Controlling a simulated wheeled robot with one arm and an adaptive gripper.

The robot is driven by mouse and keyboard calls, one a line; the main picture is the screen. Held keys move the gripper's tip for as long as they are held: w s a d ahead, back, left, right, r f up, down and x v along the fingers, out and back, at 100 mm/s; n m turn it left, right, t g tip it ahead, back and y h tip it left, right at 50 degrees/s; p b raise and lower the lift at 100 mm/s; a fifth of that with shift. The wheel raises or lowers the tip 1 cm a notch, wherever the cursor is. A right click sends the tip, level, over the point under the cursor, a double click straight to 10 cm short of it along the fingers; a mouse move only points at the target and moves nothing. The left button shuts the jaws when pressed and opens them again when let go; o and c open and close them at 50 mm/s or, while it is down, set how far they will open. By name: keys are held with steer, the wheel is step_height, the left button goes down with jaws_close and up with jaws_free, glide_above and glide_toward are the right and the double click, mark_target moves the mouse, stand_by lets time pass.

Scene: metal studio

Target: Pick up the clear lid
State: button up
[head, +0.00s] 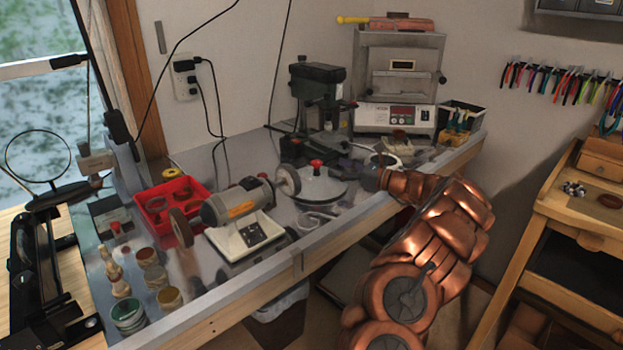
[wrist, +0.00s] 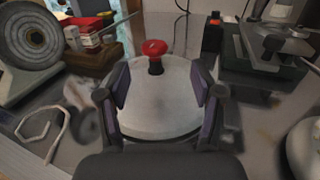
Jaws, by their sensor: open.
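The clear lid (head: 325,187) is a round, pale, low dome with a red knob on top. It sits on the grey workbench, just left of my gripper (head: 368,177) in the head view. In the wrist view the lid (wrist: 156,108) fills the middle, with its red knob upright near the far side. My gripper (wrist: 160,85) is open and empty, its two dark fingers on either side of the lid in the picture. Whether the fingers touch the lid I cannot tell. In the head view the fingers are small and partly hidden by my arm.
A bench grinder (head: 238,205) stands left of the lid, its wheel close by. A small drill press (head: 318,105) stands behind. A white curled cord (wrist: 45,130) lies at left in the wrist view. A rounded pale object (wrist: 304,148) is at right. The bench's front edge is near.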

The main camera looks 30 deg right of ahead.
mark_target(317, 162)
steer(key=x, duration=0.4)
steer(key=p+x, duration=0.1)
steer(key=x, duration=0.2)
steer(key=shift+w+a+f, duration=0.2)
steer(key=shift+a, duration=0.35)
steer(key=shift+c, duration=0.2)
jaws_close()
